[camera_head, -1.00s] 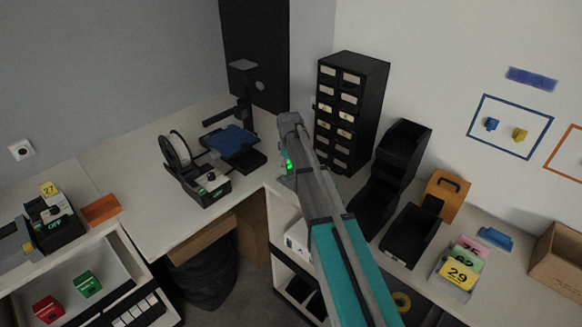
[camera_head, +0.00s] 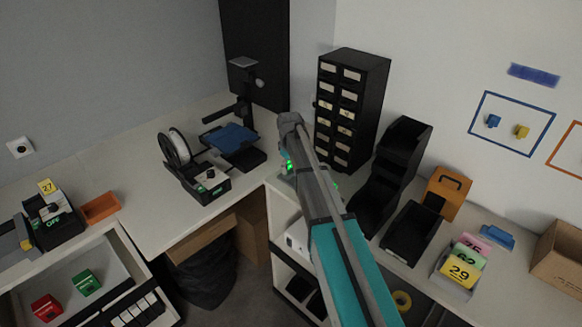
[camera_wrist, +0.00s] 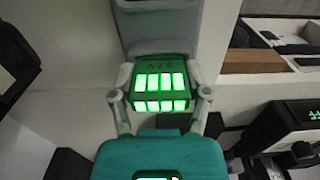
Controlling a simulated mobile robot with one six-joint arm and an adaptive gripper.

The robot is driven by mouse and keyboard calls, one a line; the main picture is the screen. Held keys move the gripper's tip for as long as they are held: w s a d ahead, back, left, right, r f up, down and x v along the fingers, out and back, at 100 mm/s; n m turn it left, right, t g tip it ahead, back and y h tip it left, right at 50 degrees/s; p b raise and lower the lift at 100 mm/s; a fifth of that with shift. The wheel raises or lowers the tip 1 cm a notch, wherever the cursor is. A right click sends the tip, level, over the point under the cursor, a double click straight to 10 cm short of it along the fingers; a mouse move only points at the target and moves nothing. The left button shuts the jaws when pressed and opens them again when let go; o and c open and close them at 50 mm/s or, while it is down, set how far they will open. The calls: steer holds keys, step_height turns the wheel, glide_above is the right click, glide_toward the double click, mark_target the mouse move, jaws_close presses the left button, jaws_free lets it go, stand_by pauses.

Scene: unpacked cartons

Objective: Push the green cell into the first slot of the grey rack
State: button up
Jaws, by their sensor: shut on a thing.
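In the wrist view my gripper (camera_wrist: 161,98) has its two pale fingers closed on the sides of the green cell (camera_wrist: 160,68). The cell is a dark green block with several bright green bars. A grey body (camera_wrist: 160,30), which looks like the grey rack, lies straight beyond the cell. The cell's far end meets it, and I cannot tell how deep the cell sits or which slot this is. In the head view my arm hides the gripper and most of the cell; only green glows (camera_head: 288,166) show beside the wrist.
A black drawer cabinet (camera_head: 350,110) and black bins (camera_head: 411,232) stand right of my arm. A printer (camera_head: 205,180) stands to the left. A green block (camera_head: 88,283) and a red block (camera_head: 47,308) lie on the left shelf. Bare white table (camera_head: 150,225) shows before the printer.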

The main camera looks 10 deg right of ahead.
steer(key=o, duration=1.4)
